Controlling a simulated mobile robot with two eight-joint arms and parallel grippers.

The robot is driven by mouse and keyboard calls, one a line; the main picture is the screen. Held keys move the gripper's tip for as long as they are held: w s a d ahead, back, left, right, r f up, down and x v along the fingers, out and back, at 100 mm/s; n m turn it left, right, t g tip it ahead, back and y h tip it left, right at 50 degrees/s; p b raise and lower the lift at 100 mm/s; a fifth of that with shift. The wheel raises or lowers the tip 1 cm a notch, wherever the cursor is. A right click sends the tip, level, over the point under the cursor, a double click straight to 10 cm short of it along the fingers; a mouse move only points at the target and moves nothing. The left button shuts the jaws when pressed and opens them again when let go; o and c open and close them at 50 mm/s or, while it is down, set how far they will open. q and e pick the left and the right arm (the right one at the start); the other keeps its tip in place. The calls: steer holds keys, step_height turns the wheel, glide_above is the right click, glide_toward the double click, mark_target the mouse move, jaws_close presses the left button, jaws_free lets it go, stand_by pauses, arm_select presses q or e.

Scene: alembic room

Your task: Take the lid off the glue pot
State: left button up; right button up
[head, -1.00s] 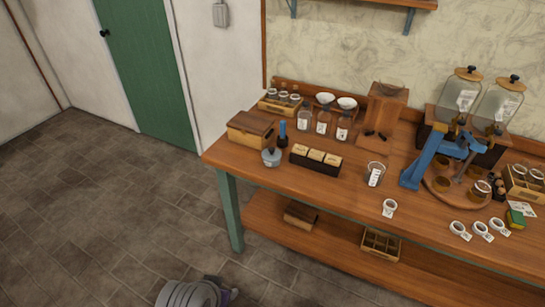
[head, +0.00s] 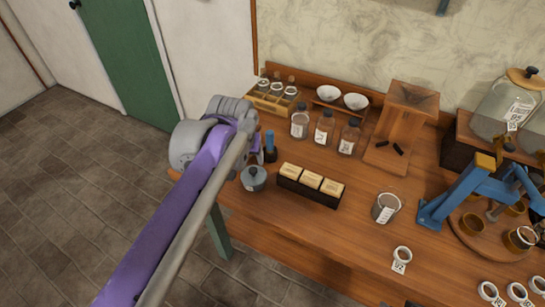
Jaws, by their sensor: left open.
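The glue pot appears to be the small grey pot (head: 253,181) near the left end of the wooden workbench (head: 300,235). A lid with a small knob (head: 252,171) sits on top of it. My left arm comes in from the lower left and reaches over the bench's left end. My left gripper (head: 254,152) is open, just behind and above the pot in the picture. It is largely hidden by its own wrist, and I cannot tell whether it touches anything. My right gripper is not in view.
A blue-handled tool (head: 270,147) stands close behind the pot. A dark holder with pale blocks (head: 308,189) is to its right. Labelled jars (head: 324,129) stand behind.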

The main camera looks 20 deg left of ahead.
mark_target(253, 169)
arm_select(q)
steer(key=x, duration=0.4)
steer(key=shift+w+a+f+b, duration=0.1)
steer(key=shift+w+b, duration=0.1)
steer(key=shift+b, duration=0.1)
steer(key=x, duration=0.6)
steer(key=shift+w, duration=0.15)
jaws_close()
